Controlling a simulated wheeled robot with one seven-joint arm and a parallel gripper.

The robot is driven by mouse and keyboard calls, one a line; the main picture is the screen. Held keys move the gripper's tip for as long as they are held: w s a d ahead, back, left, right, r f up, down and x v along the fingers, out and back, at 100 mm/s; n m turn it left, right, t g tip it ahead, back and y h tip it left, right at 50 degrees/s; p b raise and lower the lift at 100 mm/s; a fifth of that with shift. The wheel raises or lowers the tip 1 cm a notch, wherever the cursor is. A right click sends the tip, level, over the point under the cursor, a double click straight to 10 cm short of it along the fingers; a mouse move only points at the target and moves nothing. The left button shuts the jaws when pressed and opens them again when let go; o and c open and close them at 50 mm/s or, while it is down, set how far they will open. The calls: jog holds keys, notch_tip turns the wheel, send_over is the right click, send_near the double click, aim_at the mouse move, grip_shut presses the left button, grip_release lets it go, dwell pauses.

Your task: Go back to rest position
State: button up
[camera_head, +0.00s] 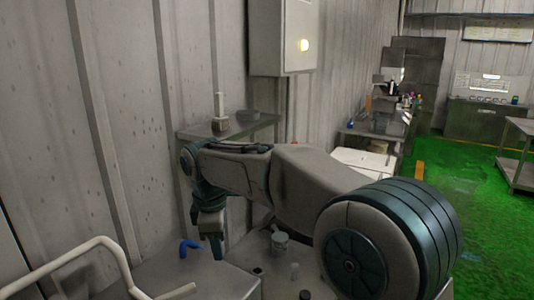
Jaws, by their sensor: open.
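My arm reaches from the lower right toward the wall. My gripper (216,252) hangs down from its end, above or close to a grey surface (205,275). It is open, and I see nothing held in it. A small blue curved piece (188,247) shows just left of the gripper. I cannot tell whether the fingers touch the surface.
A metal shelf (255,127) with a brush-like item (220,113) is on the wall behind my arm. A grey cup (279,241) stands right of the gripper. A pale bent rail (75,252) is at left. Green floor (450,185) is open at right.

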jog(key=s+d+m, duration=0.4)
jog(key=d+m, duration=0.2)
jog(key=d, duration=0.5)
jog(key=s+d+f+m+t, duration=0.1)
jog(key=s+d+f+m, duration=0.1)
jog(key=s+d+m, duration=0.4)
jog(key=s+d+f+m+t, duration=0.1)
jog(key=s+d+f+m, duration=0.2)
jog(key=s+d+m, duration=0.4)
jog(key=s+d, duration=0.2)
jog(key=shift+s+d+f, duration=0.15)
jog(key=shift+d+f, duration=0.1)
jog(key=shift+d, duration=0.05)
dwell(5.1)
